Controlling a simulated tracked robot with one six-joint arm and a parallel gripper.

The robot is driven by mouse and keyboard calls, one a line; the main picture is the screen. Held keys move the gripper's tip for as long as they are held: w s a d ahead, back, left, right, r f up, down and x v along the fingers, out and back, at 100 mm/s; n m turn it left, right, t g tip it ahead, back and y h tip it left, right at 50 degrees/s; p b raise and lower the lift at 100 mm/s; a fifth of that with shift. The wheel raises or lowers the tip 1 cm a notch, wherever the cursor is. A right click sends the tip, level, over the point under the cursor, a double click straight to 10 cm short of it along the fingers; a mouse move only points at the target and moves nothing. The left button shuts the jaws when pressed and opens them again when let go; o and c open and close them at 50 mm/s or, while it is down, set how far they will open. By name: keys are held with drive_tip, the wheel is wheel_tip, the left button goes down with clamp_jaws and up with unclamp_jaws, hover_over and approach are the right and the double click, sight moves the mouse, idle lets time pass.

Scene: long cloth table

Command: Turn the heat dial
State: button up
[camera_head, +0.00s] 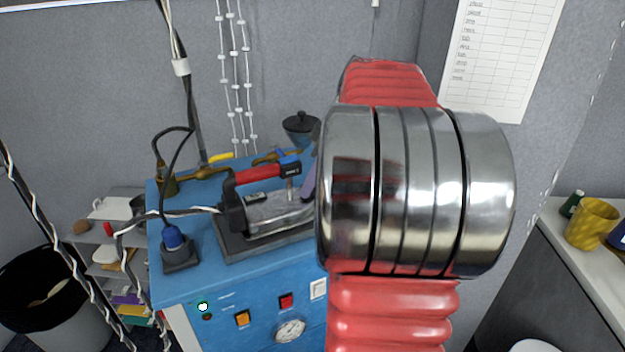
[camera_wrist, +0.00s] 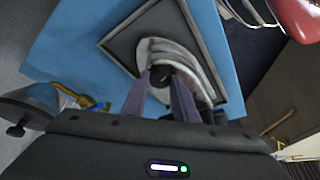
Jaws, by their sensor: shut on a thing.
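The iron (camera_head: 280,212) has a silver body and a red and black handle (camera_head: 262,174). It lies on a dark rectangular tray (camera_head: 238,250) on the blue bench. In the wrist view, a dark round knob, which looks like the heat dial (camera_wrist: 162,77), stands on the silver iron body (camera_wrist: 160,48). My gripper (camera_wrist: 162,88) is shut on this knob, with one purple finger on each side. In the head view one purple finger of my gripper (camera_head: 308,182) shows at the iron's right end. My arm hides the rest, and the dial's markings cannot be read.
A black plug-like block (camera_head: 180,258) with a blue top and cable stands left of the tray. A dark pot (camera_head: 301,128) and tools stand behind.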

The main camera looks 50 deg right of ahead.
drive_tip(key=shift+a+m+h, duration=0.15)
drive_tip(key=shift+m+h, duration=0.25)
drive_tip(key=shift+m, duration=0.6)
drive_tip(key=o, duration=1.1)
drive_tip(key=shift+c, duration=0.2)
drive_tip(key=shift+r, duration=0.15)
drive_tip(key=v, duration=1.3)
drive_tip(key=shift+s, duration=0.35)
drive_tip(key=shift+r, duration=0.15)
